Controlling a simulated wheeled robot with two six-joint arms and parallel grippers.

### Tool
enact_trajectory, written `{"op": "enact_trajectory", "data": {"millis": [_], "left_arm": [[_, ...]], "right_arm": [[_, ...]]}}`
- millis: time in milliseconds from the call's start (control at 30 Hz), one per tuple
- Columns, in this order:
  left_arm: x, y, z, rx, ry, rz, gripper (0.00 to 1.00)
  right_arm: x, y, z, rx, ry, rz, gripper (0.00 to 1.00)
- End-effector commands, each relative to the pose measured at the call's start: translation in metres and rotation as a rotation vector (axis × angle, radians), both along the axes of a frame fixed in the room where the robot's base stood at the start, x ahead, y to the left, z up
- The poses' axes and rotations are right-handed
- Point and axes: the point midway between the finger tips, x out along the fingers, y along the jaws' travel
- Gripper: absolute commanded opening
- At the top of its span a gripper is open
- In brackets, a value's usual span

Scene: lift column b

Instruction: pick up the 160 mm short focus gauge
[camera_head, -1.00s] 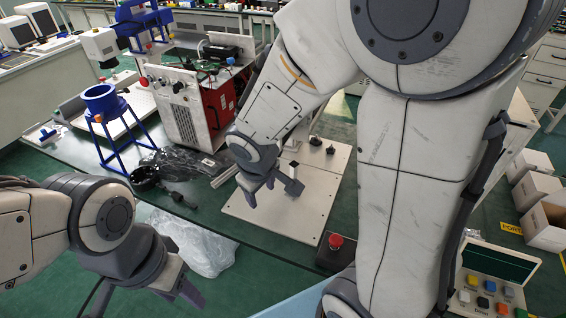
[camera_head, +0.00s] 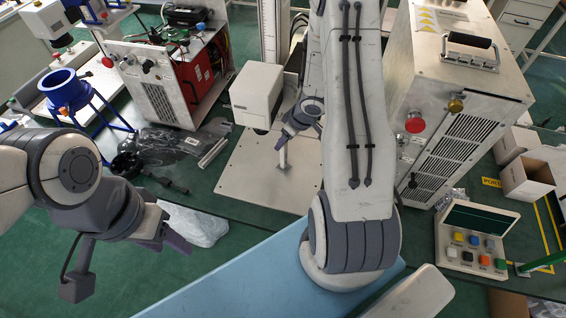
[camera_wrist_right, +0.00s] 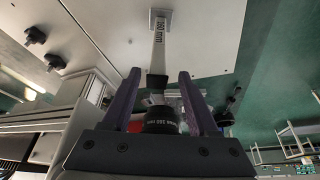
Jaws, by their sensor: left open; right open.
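The 160 mm short focus gauge (camera_wrist_right: 158,42) shows in the right wrist view as a pale upright strip marked "160 mm", with a square foot and a dark end. In the head view a thin pale post (camera_head: 283,156), apparently this gauge, stands on the light plate (camera_head: 245,178). My right gripper (camera_head: 298,134) is just above it, partly hidden by my arm. Its fingers (camera_wrist_right: 160,100) are open, and the gauge's dark end appears between them; I cannot tell the remaining distance. My left gripper (camera_head: 172,240) is open and empty at lower left.
A black ringed lens (camera_wrist_right: 161,121) shows between the right fingers. A white box-shaped head (camera_head: 257,95) is beside the right gripper. A metal cabinet (camera_head: 455,110) stands on the right. A button panel (camera_head: 475,240), a blue stand (camera_head: 68,92) and clear plastic (camera_head: 195,225) lie around.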

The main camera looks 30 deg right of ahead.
Motion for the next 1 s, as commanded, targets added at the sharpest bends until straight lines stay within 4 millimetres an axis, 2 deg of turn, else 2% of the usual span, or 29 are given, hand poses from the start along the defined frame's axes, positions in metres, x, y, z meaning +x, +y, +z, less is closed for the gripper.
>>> {"op": "enact_trajectory", "data": {"millis": [400,667,700,833,867,1000], "left_arm": [[0.0,0.0,-0.011,-0.001,-0.001,-0.001,0.5],[0.0,0.0,-0.011,-0.001,-0.001,-0.001,0.5],[0.0,0.0,-0.011,-0.001,-0.001,-0.001,0.5],[0.0,0.0,-0.011,0.0,0.0,-0.001,0.5],[0.0,0.0,-0.011,0.0,0.0,-0.001,0.5],[0.0,0.0,-0.011,0.0,0.0,-0.001,0.5]], "right_arm": [[0.022,0.004,-0.046,-0.001,0.001,0.001,0.6],[0.023,0.004,-0.048,-0.002,-0.001,0.001,0.6],[0.023,0.004,-0.047,-0.002,-0.001,0.001,0.52],[0.023,0.004,-0.047,-0.002,-0.001,0.001,0.03],[0.023,0.004,-0.047,-0.001,0.0,0.001,0.0],[0.023,0.004,-0.047,-0.001,0.0,0.001,0.0]]}}
